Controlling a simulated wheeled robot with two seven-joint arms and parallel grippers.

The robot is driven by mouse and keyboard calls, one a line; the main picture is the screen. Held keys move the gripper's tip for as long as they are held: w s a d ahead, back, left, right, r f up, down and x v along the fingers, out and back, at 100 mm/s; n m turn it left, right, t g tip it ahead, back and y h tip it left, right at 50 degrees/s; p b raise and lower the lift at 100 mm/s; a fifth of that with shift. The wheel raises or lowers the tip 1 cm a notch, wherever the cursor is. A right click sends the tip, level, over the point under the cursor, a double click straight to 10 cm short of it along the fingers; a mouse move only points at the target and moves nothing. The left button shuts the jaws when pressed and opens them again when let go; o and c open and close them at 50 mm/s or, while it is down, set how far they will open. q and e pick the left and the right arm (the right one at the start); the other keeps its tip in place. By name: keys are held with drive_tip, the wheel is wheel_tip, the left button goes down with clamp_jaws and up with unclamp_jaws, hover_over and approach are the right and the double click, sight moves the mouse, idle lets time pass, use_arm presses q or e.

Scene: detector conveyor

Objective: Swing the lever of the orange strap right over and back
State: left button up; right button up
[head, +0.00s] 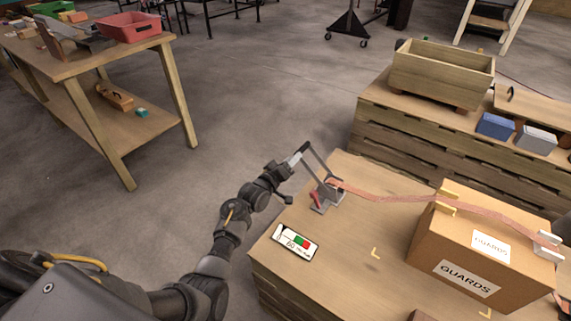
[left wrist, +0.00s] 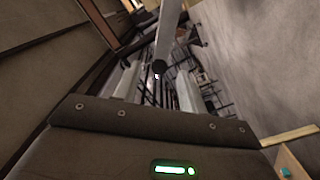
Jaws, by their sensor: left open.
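My left gripper (head: 299,156) is at the lever's upper end. In the left wrist view the left gripper (left wrist: 157,88) is open, with a grey bar (left wrist: 168,40) and its dark round end showing between and beyond the fingers. Whether they touch is unclear. My right gripper is out of view.
A phone-like device (head: 294,243) lies on the wooden pallet top (head: 345,265) near the buckle. A wooden crate (head: 440,72) and a blue box (head: 495,126) stand behind. Open floor separates the workbench (head: 88,60) at left.

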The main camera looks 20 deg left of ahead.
use_arm(q)
drive_tip(key=v, duration=0.3)
drive_tip(key=shift+s, duration=0.3)
drive_tip(key=shift+s+f, duration=0.1)
